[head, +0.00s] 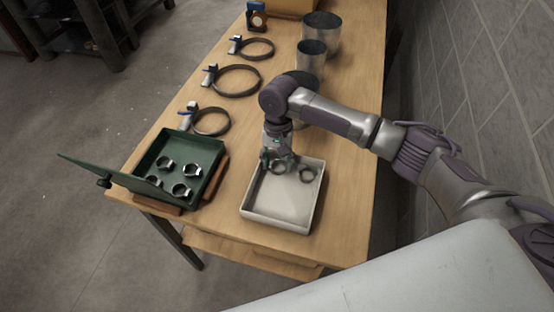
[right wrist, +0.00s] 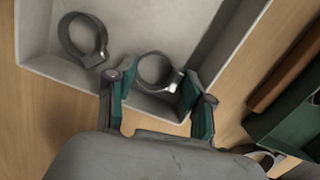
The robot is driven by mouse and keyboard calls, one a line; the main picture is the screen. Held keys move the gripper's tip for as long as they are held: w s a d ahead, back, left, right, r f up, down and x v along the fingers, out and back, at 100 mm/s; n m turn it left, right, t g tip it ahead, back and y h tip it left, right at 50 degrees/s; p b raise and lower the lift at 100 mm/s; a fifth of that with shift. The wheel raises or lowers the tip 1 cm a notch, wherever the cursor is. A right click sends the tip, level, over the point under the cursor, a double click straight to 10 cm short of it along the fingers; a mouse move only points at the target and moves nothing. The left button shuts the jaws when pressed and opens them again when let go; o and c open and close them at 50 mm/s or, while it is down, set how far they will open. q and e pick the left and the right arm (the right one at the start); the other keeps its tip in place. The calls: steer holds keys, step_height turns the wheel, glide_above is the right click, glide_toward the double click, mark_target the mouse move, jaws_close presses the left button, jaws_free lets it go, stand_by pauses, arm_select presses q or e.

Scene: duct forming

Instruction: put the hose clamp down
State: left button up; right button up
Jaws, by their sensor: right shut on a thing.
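My right gripper (head: 278,162) reaches down into the white tray (head: 281,219) near its far left corner. In the right wrist view its two fingers (right wrist: 155,80) are shut on a small grey hose clamp (right wrist: 159,89), a ring with a bright screw housing. The clamp is low in the tray beside its wall; I cannot tell whether it touches the floor. A second hose clamp (head: 308,174) lies in the tray to the right, apart from the held one, and it also shows in the right wrist view (right wrist: 71,47). My left gripper is not in view.
A green open box (head: 208,150) with several small clamps stands left of the tray, its lid (head: 108,176) leaning outward. Large band clamps (head: 231,93) and grey duct cylinders (head: 321,33) stand farther back. The tray's near half is bare.

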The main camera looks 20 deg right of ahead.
mark_target(278, 160)
steer(key=shift+f, duration=0.1)
steer(key=o, duration=0.6)
steer(key=shift+o, duration=0.2)
step_height(278, 160, up, 12)
steer(key=w+b, duration=0.1)
steer(key=shift+w+d+b, duration=0.2)
steer(key=shift+d+b, duration=0.15)
